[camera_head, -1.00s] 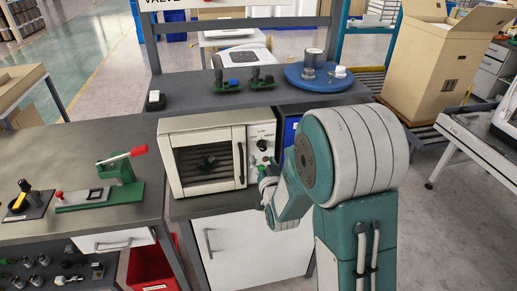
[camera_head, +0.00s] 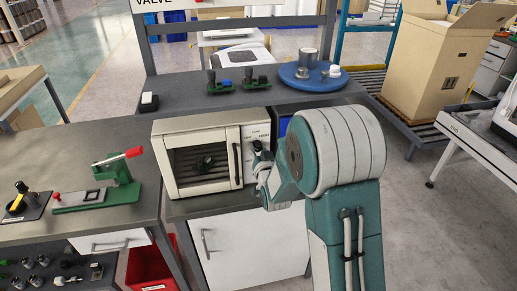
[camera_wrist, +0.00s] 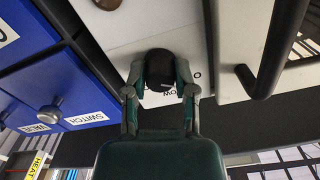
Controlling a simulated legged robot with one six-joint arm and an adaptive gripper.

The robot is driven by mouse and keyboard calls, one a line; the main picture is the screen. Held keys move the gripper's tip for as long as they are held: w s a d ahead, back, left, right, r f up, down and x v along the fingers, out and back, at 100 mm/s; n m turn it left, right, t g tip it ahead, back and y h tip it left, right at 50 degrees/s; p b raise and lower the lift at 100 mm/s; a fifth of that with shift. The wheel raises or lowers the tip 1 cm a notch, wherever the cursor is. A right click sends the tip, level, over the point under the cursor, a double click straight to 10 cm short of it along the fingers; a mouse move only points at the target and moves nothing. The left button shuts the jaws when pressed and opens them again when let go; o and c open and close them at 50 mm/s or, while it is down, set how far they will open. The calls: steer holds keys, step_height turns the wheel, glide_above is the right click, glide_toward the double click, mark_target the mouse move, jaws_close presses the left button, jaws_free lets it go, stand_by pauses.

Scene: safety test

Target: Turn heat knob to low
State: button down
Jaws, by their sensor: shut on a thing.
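The white oven (camera_head: 165,160) stands on the bench in the head view, with its control panel at its right side. The black heat knob (camera_wrist: 159,66) is on that panel, and part of the word "LOW" shows by it in the wrist view. My gripper (camera_wrist: 160,78) is shut on this knob, one finger at each side. In the head view my gripper (camera_head: 262,160) is at the panel, and my arm hides the lower panel. The knob's pointer direction cannot be told.
The oven door's black handle (camera_wrist: 275,50) stands out close to my gripper in the wrist view. Blue drawers (camera_wrist: 40,75) with a round knob are on the other side. A green lever fixture (camera_head: 105,185) stands on the left bench.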

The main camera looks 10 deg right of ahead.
steer(key=shift+r+m, duration=0.1)
steer(key=shift+m, duration=0.2)
steer(key=m, duration=0.5)
steer(key=shift+w+d+m, duration=0.1)
steer(key=shift+m, duration=0.3)
steer(key=m, duration=0.5)
steer(key=shift+m, duration=0.3)
steer(key=shift+d, duration=0.1)
steer(key=shift+c, duration=2.1)
jaws_free()
steer(key=shift+d, duration=0.1)
